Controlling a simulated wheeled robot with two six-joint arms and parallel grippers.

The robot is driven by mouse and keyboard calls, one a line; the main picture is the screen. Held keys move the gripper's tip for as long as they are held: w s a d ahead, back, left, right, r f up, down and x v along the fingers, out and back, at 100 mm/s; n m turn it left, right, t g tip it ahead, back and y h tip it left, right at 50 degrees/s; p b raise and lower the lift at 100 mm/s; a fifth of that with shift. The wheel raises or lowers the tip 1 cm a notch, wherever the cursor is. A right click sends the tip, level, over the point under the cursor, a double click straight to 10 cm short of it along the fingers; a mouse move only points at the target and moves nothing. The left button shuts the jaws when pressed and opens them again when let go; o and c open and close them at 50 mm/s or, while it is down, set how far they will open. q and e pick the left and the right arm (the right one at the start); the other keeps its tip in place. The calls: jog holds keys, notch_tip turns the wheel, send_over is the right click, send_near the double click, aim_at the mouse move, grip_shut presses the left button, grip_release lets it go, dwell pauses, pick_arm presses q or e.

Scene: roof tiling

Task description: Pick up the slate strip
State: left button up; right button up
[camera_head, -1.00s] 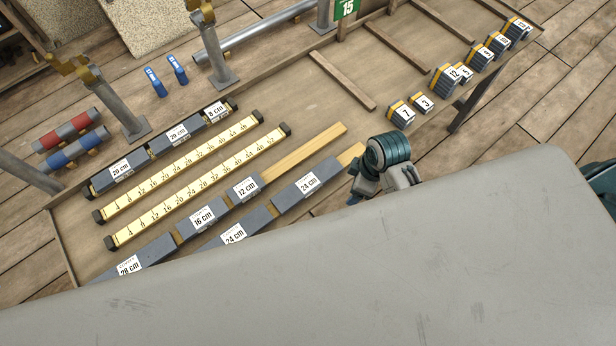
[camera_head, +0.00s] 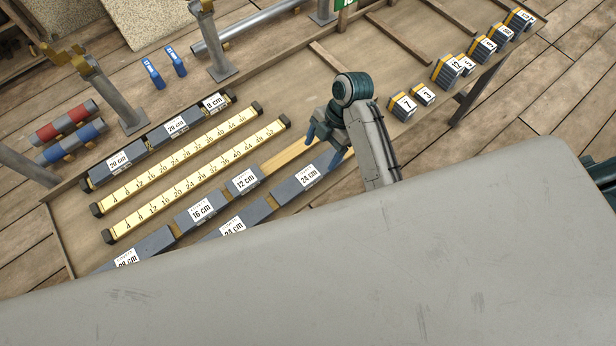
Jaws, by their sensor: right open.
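Several grey slate strips with white labels lie in rows on the wooden board. The 12 cm strip (camera_head: 252,193) and 16 cm strip (camera_head: 190,215) lie in one row, with the 28 cm strip (camera_head: 150,245) at its lower left. One 24 cm strip (camera_head: 290,190) lies in the nearest row, with another 24 cm strip (camera_head: 250,217) beside it. Which strip is meant cannot be told. My right gripper (camera_head: 311,137) is open and appears empty, over the upper end of these rows near the bare wood. My left gripper is out of view.
Two yellow rulers (camera_head: 195,186) lie alongside the strips. Beyond them a black holder (camera_head: 235,97) carries strips labelled 20 cm, 20 cm and 8 cm. Numbered bundles (camera_head: 402,108) line the board's right side. Metal posts (camera_head: 217,60) stand at the back.

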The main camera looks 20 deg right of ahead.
aim_at(308, 174)
jog(key=p+x, duration=0.1)
jog(key=x, duration=0.2)
jog(key=shift+a+f+p, duration=0.1)
jog(key=shift+a+p, duration=0.05)
jog(key=shift+p, duration=0.25)
jog(key=shift+s+a+f+p, duration=0.15)
jog(key=shift+a+f+p, duration=0.1)
jog(key=shift+p, duration=0.1)
jog(key=p+x, duration=0.1)
jog(key=x, duration=0.2)
jog(key=shift+s+a+f+p, duration=0.15)
jog(key=shift+a+f+p, duration=0.05)
jog(key=shift+p, duration=0.2)
jog(key=shift+a+f, duration=0.1)
jog(key=shift+f, duration=0.4)
jog(key=c, duration=1.3)
jog(key=shift+o, duration=0.2)
jog(key=shift+r, duration=0.2)
